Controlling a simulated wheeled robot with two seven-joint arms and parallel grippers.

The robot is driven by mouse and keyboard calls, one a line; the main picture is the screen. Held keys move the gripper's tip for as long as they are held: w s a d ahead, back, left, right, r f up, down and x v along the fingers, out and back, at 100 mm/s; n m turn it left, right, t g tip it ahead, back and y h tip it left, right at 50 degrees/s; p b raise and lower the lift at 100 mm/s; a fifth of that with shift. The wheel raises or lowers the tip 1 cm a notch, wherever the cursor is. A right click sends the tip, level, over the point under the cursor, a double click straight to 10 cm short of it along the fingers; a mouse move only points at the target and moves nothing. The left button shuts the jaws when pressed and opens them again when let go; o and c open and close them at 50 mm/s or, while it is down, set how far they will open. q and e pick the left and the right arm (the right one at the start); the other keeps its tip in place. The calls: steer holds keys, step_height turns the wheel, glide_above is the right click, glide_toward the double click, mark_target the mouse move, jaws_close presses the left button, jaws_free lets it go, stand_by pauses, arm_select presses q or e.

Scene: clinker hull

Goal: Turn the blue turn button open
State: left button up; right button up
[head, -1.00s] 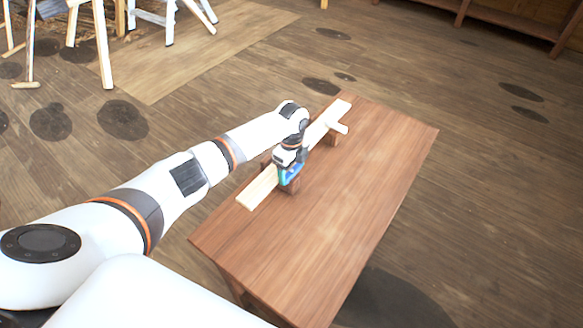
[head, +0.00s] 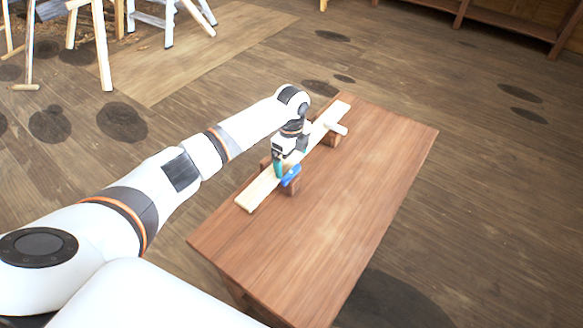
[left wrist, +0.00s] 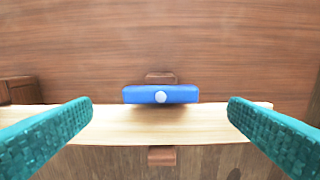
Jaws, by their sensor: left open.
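The blue turn button (head: 291,176) sits on a brown block at the near part of a pale plank (head: 258,190). In the left wrist view the button (left wrist: 137,95) is a short blue bar with a pale round pivot at its middle. It lies parallel to the plank (left wrist: 205,125), along its edge. My left gripper (head: 285,167) is open just above it. Its teal fingers (left wrist: 160,106) stand wide apart to the left and right of the button, with clear gaps. Nothing is between them in grasp. My right gripper is not in view.
The plank lies on a brown wooden table (head: 350,200). A white bar (head: 337,128) sits near the plank's far end. The right side of the table top is bare. Sawhorses or stools (head: 100,40) stand on the floor at the back left.

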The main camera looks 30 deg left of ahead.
mark_target(292, 172)
arm_select(q)
step_height(292, 172, up, 7)
steer(key=shift+r+b, duration=0.15)
steer(key=shift+b, duration=0.3)
stand_by(0.3)
